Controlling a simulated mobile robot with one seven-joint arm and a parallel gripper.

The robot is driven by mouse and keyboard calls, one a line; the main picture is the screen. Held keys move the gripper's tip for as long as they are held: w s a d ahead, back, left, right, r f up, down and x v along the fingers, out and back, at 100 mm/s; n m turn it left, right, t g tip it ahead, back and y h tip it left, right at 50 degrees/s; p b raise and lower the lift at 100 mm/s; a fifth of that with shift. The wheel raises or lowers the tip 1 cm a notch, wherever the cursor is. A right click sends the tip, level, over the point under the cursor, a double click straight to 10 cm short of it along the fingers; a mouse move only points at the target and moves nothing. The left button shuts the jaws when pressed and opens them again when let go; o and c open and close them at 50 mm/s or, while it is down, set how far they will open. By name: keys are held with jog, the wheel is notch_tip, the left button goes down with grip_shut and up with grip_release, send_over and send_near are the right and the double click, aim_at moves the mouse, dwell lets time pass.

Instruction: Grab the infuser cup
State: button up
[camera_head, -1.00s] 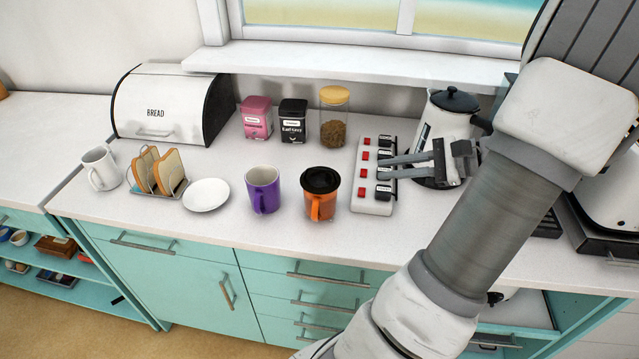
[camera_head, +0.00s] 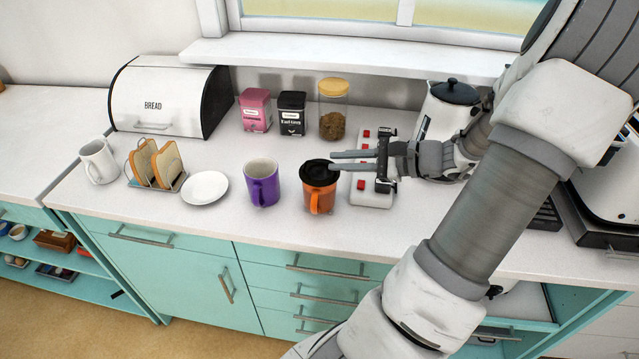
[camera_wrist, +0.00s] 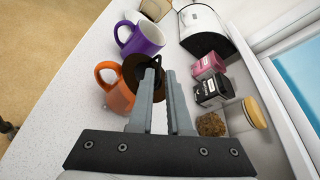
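The infuser cup looks to be the orange mug (camera_head: 319,199) with a black top (camera_head: 319,172). It stands upright on the counter, its handle toward the front edge. In the wrist view the orange mug (camera_wrist: 117,95) is left of the fingers, and its black top is partly hidden by the left finger. My gripper (camera_head: 332,160) points left, with its fingertips by the right rear rim of the mug, seemingly above it. I cannot tell whether they touch.
A purple mug (camera_head: 262,187) stands left of the orange one. A white panel with red buttons (camera_head: 365,192) lies under my gripper. A pink tin (camera_head: 255,111), black tin (camera_head: 291,114) and jar (camera_head: 333,112) stand behind. A kettle (camera_head: 440,118) is at right. Counter in front is clear.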

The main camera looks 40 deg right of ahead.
aim_at(324, 163)
jog(key=x, duration=0.5)
jog(key=shift+w+f, duration=0.1)
jog(key=shift+f, duration=0.05)
jog(key=shift+c, duration=0.2)
grip_shut()
dwell(1.1)
